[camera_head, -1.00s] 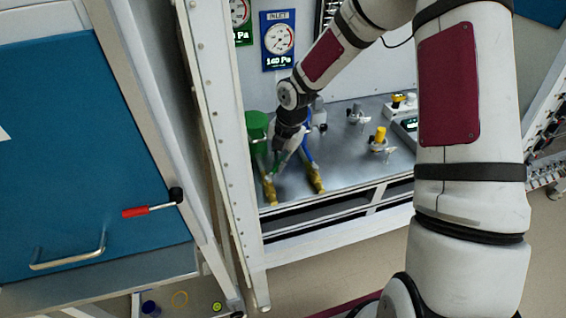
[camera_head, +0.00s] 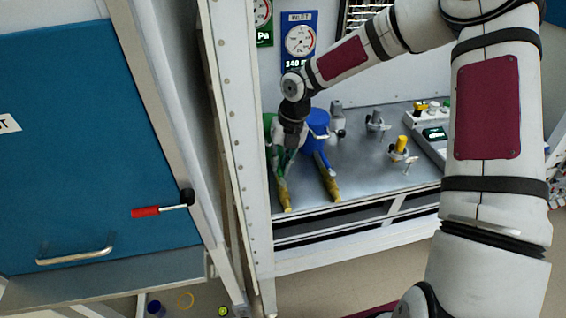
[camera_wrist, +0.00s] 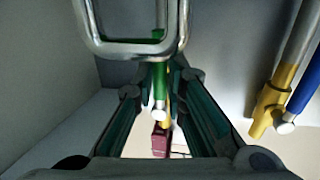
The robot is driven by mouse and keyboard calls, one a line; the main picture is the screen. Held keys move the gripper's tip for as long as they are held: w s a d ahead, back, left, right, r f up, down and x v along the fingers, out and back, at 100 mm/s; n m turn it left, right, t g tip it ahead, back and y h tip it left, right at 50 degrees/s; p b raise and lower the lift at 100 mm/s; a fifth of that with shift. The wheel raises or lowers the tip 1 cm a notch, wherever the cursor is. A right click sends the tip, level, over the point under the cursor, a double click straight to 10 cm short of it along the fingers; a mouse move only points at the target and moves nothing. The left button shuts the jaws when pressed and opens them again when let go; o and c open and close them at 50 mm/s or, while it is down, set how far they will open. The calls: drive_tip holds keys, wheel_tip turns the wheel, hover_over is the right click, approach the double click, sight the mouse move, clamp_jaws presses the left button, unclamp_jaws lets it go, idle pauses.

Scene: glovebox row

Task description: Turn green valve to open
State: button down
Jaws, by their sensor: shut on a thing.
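The green valve's lever (camera_wrist: 158,88) lies between my gripper's fingers in the wrist view. In the head view, my gripper (camera_head: 285,160) is low over the metal bench at the yellow-ended green line (camera_head: 283,193). It is shut on the green lever; the exact contact is dark and partly hidden. The green canister (camera_head: 267,124) behind is mostly hidden by my wrist. The blue lever on its yellow fitting (camera_wrist: 263,110) is to the right in the wrist view, apart from my gripper.
The blue canister (camera_head: 318,122) and its yellow-ended line (camera_head: 330,186) stand just right of my gripper. A white frame post (camera_head: 236,150) is close on the left. Yellow-topped fixture (camera_head: 402,145) stands further right. The inlet gauge (camera_head: 299,42) hangs behind.

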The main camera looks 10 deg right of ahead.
drive_tip(key=shift+a, duration=0.1)
idle(0.5)
drive_tip(key=c, duration=1.6)
unclamp_jaws()
drive_tip(key=shift+c, duration=0.2)
wheel_tip(320, 180, up, 12)
drive_tip(key=d, duration=0.2)
drive_tip(key=shift+d, duration=0.2)
drive_tip(key=shift+f, duration=0.15)
